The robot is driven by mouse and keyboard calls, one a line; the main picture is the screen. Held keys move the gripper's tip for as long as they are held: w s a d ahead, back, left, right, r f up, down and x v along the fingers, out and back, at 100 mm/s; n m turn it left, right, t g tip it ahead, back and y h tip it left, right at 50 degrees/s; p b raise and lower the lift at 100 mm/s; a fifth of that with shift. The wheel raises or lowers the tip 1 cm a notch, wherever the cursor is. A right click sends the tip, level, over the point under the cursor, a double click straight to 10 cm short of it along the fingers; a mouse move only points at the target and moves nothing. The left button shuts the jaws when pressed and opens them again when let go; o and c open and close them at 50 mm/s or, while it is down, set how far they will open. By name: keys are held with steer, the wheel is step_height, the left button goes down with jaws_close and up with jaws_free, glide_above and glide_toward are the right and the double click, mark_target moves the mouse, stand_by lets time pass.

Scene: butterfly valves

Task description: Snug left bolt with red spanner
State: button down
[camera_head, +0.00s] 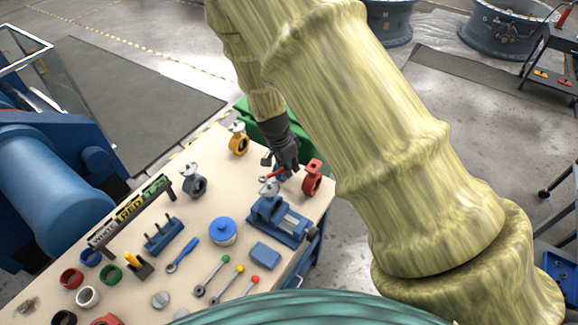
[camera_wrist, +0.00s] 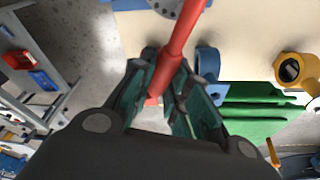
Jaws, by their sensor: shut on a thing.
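My gripper (camera_head: 287,160) is over the far right part of the table, just behind the blue vise (camera_head: 278,222). In the wrist view its fingers (camera_wrist: 172,72) are shut around the red spanner (camera_wrist: 180,38), whose shaft runs up out of the picture. In the head view the red spanner (camera_head: 274,174) points left from the fingers, with its small head close to the grey valve part (camera_head: 269,188) above the vise. A grey round flange (camera_wrist: 182,6) shows at the wrist view's top edge. I cannot make out the left bolt or whether the spanner touches it.
A red valve (camera_head: 313,178) stands close right of my gripper. A yellow valve (camera_head: 238,140) and a grey-blue valve (camera_head: 195,181) stand to the left. A blue-lidded pot (camera_head: 222,230), several spanners and rings, and a sign (camera_head: 131,210) occupy the table (camera_head: 190,296).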

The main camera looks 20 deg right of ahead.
steer(key=shift+r, duration=0.2)
steer(key=shift+d+p+v, duration=0.15)
steer(key=shift+d+v, duration=0.1)
steer(key=shift+v, duration=0.9)
steer(key=shift+d+p+v, duration=0.15)
steer(key=shift+d+v, duration=0.1)
steer(key=shift+v, duration=0.95)
steer(key=shift+w, duration=0.15)
